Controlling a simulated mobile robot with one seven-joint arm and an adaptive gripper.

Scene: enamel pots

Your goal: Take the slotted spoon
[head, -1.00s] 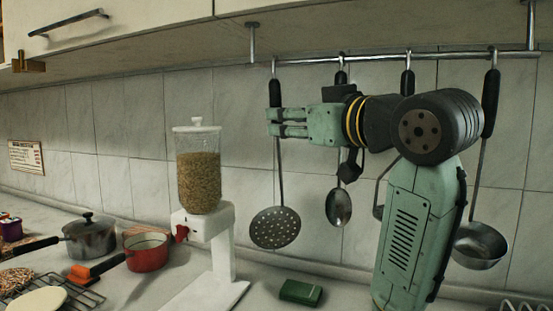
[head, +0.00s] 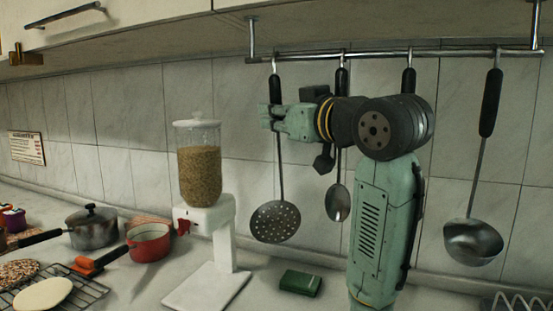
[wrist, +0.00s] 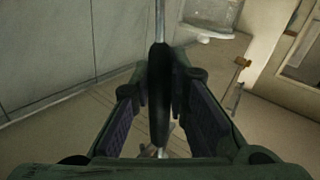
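The slotted spoon (head: 276,222) has a black handle and a round perforated bowl. It hangs upright from the left end of the metal rail (head: 400,57). My gripper (head: 264,117) is at the lower part of its handle, pointing left. In the wrist view the handle (wrist: 159,70) runs between the two fingers of my gripper (wrist: 161,88). The fingers look apart, one on each side of the handle. Whether either pad touches it is hard to see. The gripper hides part of the handle in the head view.
A smaller spoon (head: 338,203) and a ladle (head: 473,242) hang to the right, with another handle (head: 408,80) partly behind my arm. A grain dispenser (head: 200,175) stands left of the slotted spoon. A green box (head: 300,283) lies below. Pots stand farther left.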

